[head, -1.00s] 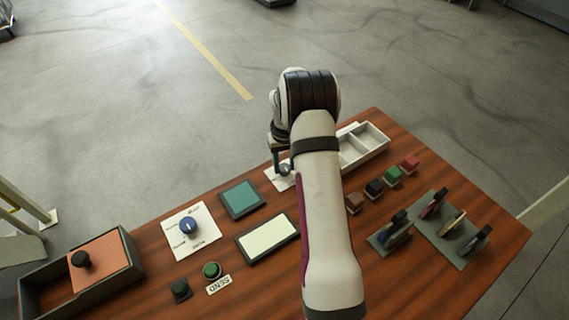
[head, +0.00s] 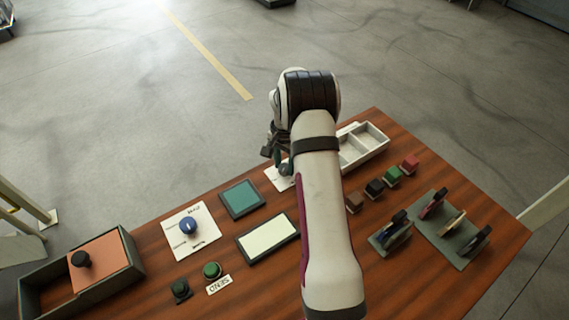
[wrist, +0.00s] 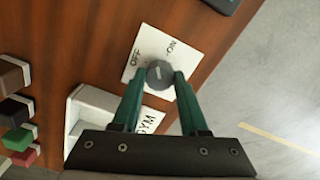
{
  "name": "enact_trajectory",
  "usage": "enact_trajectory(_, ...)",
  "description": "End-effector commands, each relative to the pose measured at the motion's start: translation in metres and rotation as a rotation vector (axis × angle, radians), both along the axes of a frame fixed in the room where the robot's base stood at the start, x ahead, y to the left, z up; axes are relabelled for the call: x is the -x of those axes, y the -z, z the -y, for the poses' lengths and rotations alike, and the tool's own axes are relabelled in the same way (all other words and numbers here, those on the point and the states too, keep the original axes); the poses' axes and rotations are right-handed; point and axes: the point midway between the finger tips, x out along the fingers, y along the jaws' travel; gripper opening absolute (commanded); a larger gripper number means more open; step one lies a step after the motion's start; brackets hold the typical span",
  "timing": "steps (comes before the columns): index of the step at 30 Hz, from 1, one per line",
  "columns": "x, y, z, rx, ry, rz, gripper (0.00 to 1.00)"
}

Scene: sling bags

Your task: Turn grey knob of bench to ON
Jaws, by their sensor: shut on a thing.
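The grey knob (wrist: 159,75) sits on a white plate (wrist: 148,46) marked OFF and ON in the wrist view. A pale mark shows on its top, but I cannot tell exactly which label it points to. My gripper (wrist: 161,80) has its two green fingers on either side of the knob, shut on it. In the head view my gripper (head: 281,165) is at the bench's far edge, partly behind my arm. The plate (head: 279,177) shows there in part; the knob is hidden.
A white divided tray (head: 376,143) stands close by, with several coloured blocks (head: 375,188) nearby. A blue knob (head: 188,226) on another plate, a teal panel (head: 242,199) and a pale screen (head: 268,238) lie to the left. Open floor lies beyond the bench.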

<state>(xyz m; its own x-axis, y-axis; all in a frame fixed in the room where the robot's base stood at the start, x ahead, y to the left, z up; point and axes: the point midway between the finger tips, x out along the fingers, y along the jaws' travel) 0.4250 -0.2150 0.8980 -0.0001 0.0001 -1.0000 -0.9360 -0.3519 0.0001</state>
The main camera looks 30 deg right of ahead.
Motion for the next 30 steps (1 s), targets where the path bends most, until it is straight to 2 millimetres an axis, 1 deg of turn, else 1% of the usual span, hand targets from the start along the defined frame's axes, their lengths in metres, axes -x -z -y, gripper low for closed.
enact_trajectory(6,0.0001,-0.0006,-0.0002,-0.001,0.199,0.000,0.00)
enact_trajectory(15,0.0001,-0.0007,-0.0002,-0.001,0.437,0.000,0.00)
enact_trajectory(21,0.0000,-0.0007,-0.0002,-0.001,0.547,0.000,0.00)
enact_trajectory(30,0.0000,-0.0007,-0.0003,-0.001,0.626,0.000,0.00)
